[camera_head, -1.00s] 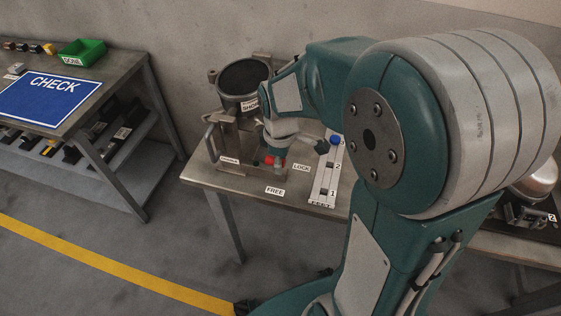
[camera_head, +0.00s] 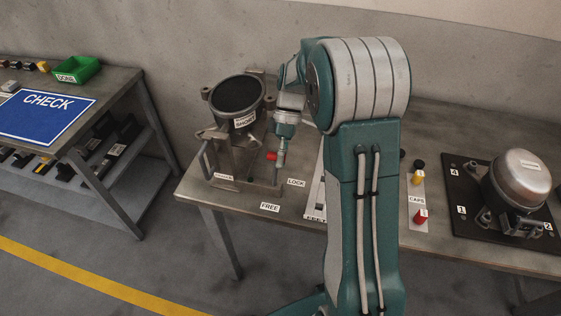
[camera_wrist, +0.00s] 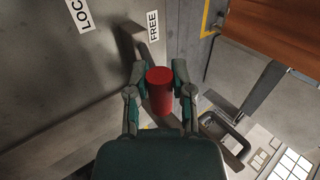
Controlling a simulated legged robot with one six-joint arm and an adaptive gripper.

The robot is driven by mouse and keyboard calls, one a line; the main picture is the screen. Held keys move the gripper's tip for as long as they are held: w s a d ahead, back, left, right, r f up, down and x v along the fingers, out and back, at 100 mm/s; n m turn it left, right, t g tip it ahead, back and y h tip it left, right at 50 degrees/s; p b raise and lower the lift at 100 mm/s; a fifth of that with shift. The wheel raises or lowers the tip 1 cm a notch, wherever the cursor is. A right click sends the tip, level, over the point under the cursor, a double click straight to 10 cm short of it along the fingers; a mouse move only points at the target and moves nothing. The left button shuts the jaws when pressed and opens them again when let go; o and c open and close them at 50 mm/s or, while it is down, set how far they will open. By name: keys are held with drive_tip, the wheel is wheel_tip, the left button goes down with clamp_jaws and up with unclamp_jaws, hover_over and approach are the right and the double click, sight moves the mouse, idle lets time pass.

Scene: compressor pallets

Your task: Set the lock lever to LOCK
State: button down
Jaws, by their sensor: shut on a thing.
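The red knob (camera_wrist: 160,88) of the lock lever sits between my fingers in the wrist view. My gripper (camera_wrist: 158,85) is shut on it, one finger on each side. In the head view the red knob (camera_head: 271,156) shows at the lower end of my wrist, beside the metal fixture (camera_head: 222,150). The LOCK label (camera_head: 296,182) lies to the right of the knob and the FREE label (camera_head: 270,206) nearer the table's front edge. My gripper partly hides the lever bar, so its exact angle is hard to tell.
A dark-mouthed cylinder (camera_head: 238,95) labelled SHORT stands in the fixture. My arm hides much of the middle of the table (camera_head: 230,200). Coloured caps (camera_head: 420,195) and a domed compressor (camera_head: 520,180) stand to the right. A CHECK bench (camera_head: 125,85) is at left.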

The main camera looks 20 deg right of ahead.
drive_tip(key=shift+w+d+f, duration=0.15)
drive_tip(key=shift+w+d, duration=0.05)
drive_tip(key=shift+w, duration=0.45)
drive_tip(key=shift+c, duration=2.4)
unclamp_jaws()
drive_tip(key=v, duration=1.1)
drive_tip(key=shift+w+d+r, duration=0.15)
drive_tip(key=shift+w+r, duration=0.1)
drive_tip(key=shift+r, duration=0.05)
